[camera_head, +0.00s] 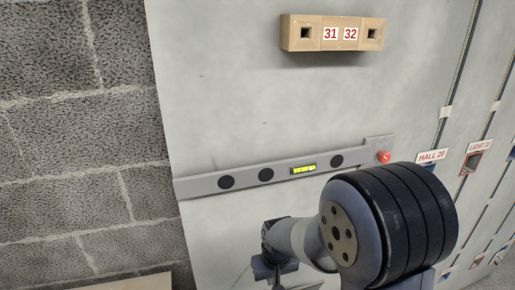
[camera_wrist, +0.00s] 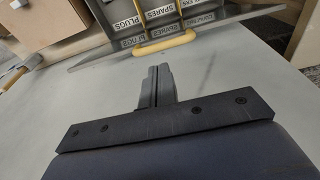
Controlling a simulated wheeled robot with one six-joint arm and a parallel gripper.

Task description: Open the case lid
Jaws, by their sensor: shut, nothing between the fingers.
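In the wrist view, a grey case (camera_wrist: 112,50) with white labels, among them PLUGS and SPARES, lies at the top of the picture. A yellow handle (camera_wrist: 165,45) runs along its near side. The top of the case is cut off by the frame, so I cannot tell how its lid stands. My gripper (camera_wrist: 159,69) is shut and empty, with its fingers pointing at the case just short of the yellow handle. They look apart from it, though the depth is hard to judge. The case does not show in the head view.
A grey spirit level (camera_head: 215,184) is on the pale panel in the head view, with a red knob (camera_head: 384,157) at its right. A wooden block (camera_head: 303,33) marked 31 and 32 is above. A brown box (camera_wrist: 50,20) stands left of the case in the wrist view.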

